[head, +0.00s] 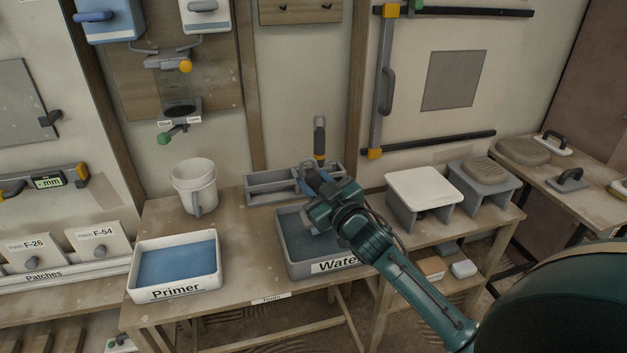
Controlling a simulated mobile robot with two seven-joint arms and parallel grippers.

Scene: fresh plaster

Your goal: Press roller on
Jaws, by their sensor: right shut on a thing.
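My right gripper (315,190) is above the back of the grey tray labelled Water (293,262), in front of a grey divided rack (267,190). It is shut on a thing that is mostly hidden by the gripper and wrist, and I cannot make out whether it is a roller. A grey handle with a yellow collar (319,137) stands upright just behind the gripper; I cannot tell whether it belongs to the held thing. A grey square patch area (454,80) is on the wall at the right, beside a grey rail frame (383,85). My left gripper is out of view.
A white tray labelled Primer (136,281) with blue liquid and a white jug (194,184) stand on the bench's left. A white-topped stand (424,187) and a grey stand (483,174) are at its right. A side table (590,190) holds several hand tools.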

